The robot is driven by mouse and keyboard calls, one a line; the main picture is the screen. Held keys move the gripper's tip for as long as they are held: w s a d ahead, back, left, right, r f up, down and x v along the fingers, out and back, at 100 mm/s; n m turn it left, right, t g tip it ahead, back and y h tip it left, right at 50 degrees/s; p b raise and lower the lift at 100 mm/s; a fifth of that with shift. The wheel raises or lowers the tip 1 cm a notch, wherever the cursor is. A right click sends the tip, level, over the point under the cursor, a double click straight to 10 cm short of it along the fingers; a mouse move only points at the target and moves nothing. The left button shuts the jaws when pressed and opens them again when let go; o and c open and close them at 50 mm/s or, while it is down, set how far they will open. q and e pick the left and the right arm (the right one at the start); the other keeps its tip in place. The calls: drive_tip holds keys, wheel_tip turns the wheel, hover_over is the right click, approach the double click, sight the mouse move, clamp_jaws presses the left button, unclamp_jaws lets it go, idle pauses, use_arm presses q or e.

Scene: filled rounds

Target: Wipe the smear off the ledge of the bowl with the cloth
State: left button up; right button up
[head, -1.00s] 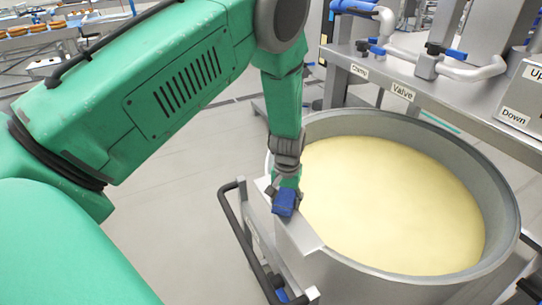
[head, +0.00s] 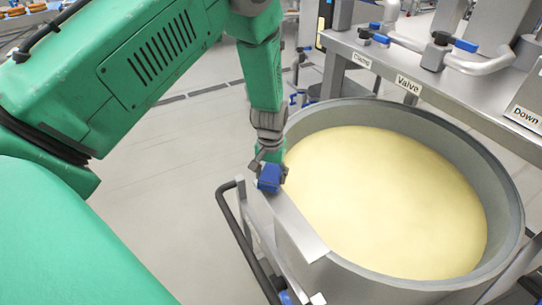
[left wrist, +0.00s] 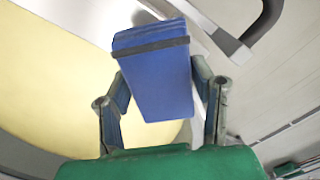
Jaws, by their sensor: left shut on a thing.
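The large steel bowl (head: 448,128) stands at the right of the head view, filled with a pale yellow mass. Its ledge (head: 298,228) is a flat metal plate along the near left rim. My left gripper (head: 270,173) is shut on the folded blue cloth (head: 269,180) at the far end of the ledge. In the left wrist view the cloth (left wrist: 155,80) sits between the two fingers, with a dark band across it. Whether it touches the ledge cannot be told. No smear shows on the bare part of the ledge. My right gripper is not in view.
A black tubular handle (head: 236,222) runs along the left side of the bowl. A steel frame with labels such as Valve (head: 408,84) and blue-handled pipework (head: 455,45) stands behind and above the bowl. The floor to the left is clear.

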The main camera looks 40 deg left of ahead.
use_arm(q)
drive_tip(key=shift+s+a+r+p, duration=0.15)
drive_tip(key=shift+r+p, duration=0.15)
drive_tip(key=shift+r, duration=0.2)
drive_tip(key=shift+s+a+r+p, duration=0.15)
drive_tip(key=shift+r+p, duration=0.15)
drive_tip(key=shift+r, duration=0.15)
drive_tip(key=shift+r+p, duration=0.65)
drive_tip(key=shift+w+r+p, duration=0.15)
drive_tip(key=shift+r+p, duration=0.45)
drive_tip(key=shift+r, duration=0.15)
drive_tip(key=shift+d+r, duration=0.25)
drive_tip(key=shift+r, duration=0.2)
drive_tip(key=shift+d, duration=0.1)
drive_tip(key=shift+a+f, duration=0.15)
drive_tip(key=shift+a, duration=0.1)
